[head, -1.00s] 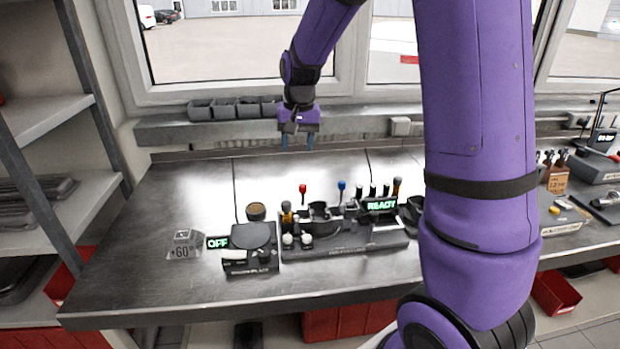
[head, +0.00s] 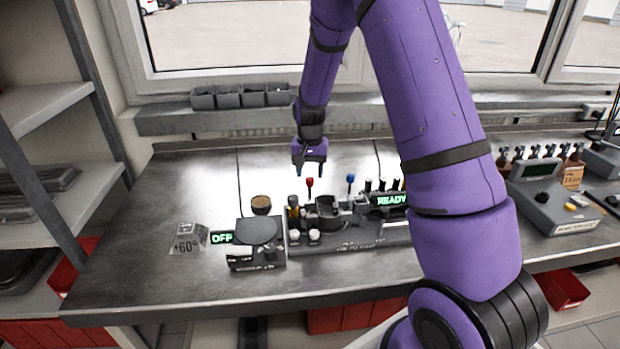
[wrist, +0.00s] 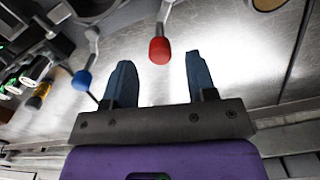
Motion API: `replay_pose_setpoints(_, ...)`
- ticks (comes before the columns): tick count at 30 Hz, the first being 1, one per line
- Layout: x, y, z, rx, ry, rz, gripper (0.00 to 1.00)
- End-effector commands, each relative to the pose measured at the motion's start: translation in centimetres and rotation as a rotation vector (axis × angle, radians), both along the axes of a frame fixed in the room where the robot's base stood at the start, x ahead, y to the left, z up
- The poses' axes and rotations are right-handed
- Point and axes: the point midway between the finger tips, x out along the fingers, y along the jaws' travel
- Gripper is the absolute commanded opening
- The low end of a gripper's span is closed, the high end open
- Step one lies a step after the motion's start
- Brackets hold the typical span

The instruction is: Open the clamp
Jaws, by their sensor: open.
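My gripper (head: 310,172) is open and empty, pointing down above the back of the bench fixture. In the wrist view its two blue fingers (wrist: 158,85) are spread apart, with the red-knobbed lever (wrist: 160,50) ahead of the gap between them, a little beyond the tips. The red knob also shows in the head view (head: 309,182), just below the gripper. A blue-knobbed lever (head: 350,178) stands to its right; in the wrist view it is left of the fingers (wrist: 82,80). The dark clamp fixture (head: 327,212) sits in front of the levers. I cannot tell which lever works the clamp.
A hot plate (head: 256,232) with an OFF sign stands left of the fixture, and a green READY display (head: 391,200) is at its right. Grey bins (head: 240,96) sit on the rear ledge. The left bench top (head: 130,250) is mostly clear.

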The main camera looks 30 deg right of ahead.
Motion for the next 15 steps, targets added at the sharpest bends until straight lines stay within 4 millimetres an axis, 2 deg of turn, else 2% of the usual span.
replay_pose_setpoints(3, 0.0, 0.0, -1.6, 0.000, 0.001, 0.000, 0.52)
replay_pose_setpoints(6, 0.0, 0.0, -2.3, 0.000, 0.000, 0.000, 0.52)
replay_pose_setpoints(15, 0.0, 0.0, -2.9, -0.001, -0.001, 0.000, 0.52)
